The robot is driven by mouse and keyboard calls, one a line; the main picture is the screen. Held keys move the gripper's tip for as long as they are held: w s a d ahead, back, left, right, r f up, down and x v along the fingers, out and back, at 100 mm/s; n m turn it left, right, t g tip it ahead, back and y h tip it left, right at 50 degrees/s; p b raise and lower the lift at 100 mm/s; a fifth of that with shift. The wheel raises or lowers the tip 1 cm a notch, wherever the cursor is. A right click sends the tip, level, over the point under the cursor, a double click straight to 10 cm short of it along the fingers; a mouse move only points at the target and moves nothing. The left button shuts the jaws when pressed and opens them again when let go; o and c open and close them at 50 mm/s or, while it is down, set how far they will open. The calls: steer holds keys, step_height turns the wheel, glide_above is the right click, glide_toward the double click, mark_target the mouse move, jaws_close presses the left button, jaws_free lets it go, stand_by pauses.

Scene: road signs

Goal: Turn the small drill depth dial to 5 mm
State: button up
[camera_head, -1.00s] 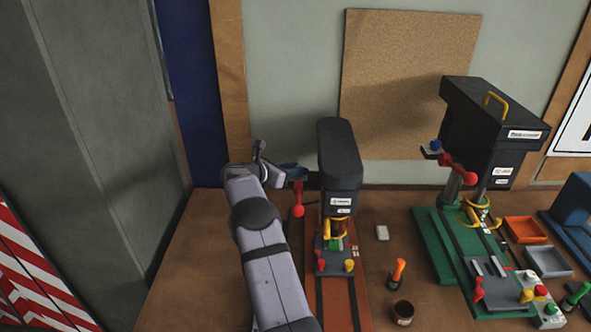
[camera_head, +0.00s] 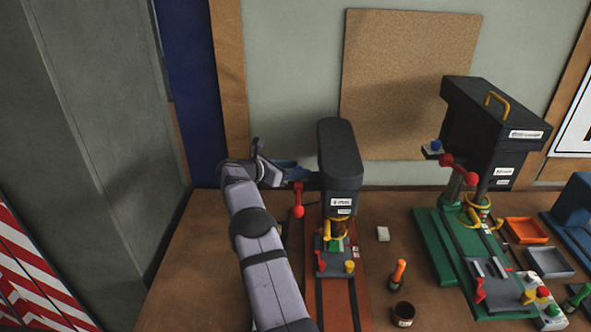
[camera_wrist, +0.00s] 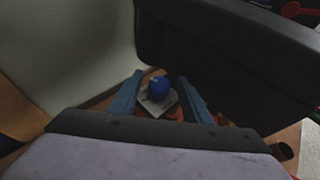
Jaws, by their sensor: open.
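The small drill (camera_head: 340,160) is a dark column-headed machine on a red-brown base. Its blue depth dial (camera_wrist: 158,87) sits on a grey square plate in the wrist view. My gripper (camera_wrist: 160,77) is open, its two blue fingers on either side of the dial with a gap to each visible. I cannot tell how far the fingertips are above the dial. A faint pale mark shows on the dial; the scale is too small to read. In the head view my gripper (camera_head: 287,172) is at the drill's left side, and I cannot make out the dial there.
The small drill's red lever (camera_head: 298,200) hangs just below my gripper. The drill's dark head stands close on the right. A larger green-based drill (camera_head: 490,130) stands farther right. An orange-handled tool (camera_head: 398,272) and a dark cup (camera_head: 403,312) are on the bench.

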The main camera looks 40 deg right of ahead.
steer(key=shift+b+v, duration=0.75)
steer(key=shift+v, duration=0.1)
steer(key=shift+b+v, duration=1.45)
steer(key=shift+v, duration=1.4)
steer(key=shift+o, duration=0.2)
steer(key=shift+d, duration=0.1)
